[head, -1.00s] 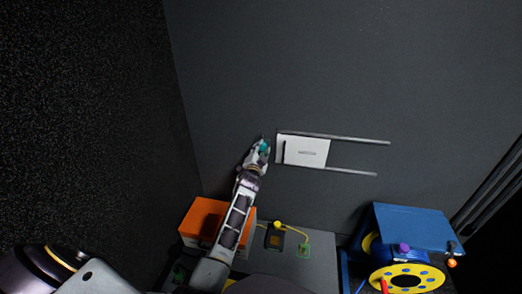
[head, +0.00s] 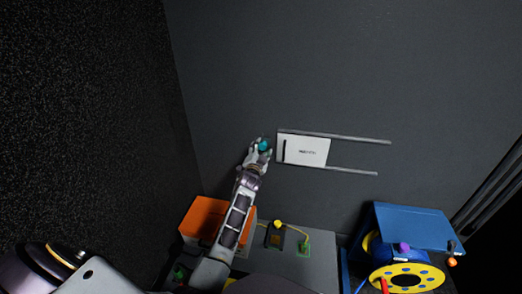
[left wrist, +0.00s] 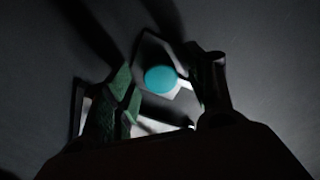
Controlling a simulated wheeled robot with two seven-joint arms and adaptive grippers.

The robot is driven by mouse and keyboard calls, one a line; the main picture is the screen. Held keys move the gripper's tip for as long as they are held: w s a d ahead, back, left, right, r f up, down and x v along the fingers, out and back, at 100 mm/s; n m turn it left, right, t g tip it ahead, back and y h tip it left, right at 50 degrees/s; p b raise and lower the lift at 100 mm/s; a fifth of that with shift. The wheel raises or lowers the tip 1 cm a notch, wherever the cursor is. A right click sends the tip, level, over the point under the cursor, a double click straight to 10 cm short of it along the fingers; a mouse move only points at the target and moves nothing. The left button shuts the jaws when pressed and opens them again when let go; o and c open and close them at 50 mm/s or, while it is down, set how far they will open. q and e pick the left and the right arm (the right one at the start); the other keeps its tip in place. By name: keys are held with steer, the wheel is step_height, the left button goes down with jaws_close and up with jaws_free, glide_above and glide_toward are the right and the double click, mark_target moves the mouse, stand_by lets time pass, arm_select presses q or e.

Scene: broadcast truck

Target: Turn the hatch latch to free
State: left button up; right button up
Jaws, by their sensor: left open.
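The hatch (head: 315,152) is a white panel with a dark slot at its left side and small marks I cannot read. It sits between two grey rails on the dark wall. A round teal knob (head: 264,145), which looks like the latch, is just left of the panel. My left gripper (head: 260,150) reaches up to this knob, its fingers spread apart around it. In the left wrist view the teal knob (left wrist: 160,79) shows between the open fingers (left wrist: 163,95), with gaps on both sides. The latch's base is partly hidden. My right gripper is out of view.
Below the wall are an orange box (head: 205,216), a grey surface (head: 318,265) with a yellow-knobbed device (head: 277,233) and a green-edged piece (head: 304,248). A blue case with a yellow reel (head: 407,278) stands at the lower right. The wall above the hatch is clear.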

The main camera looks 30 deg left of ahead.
arm_select(q)
steer(key=v, duration=0.7)
steer(key=shift+s, duration=0.15)
stand_by(0.3)
steer(key=shift+f, duration=0.15)
stand_by(0.5)
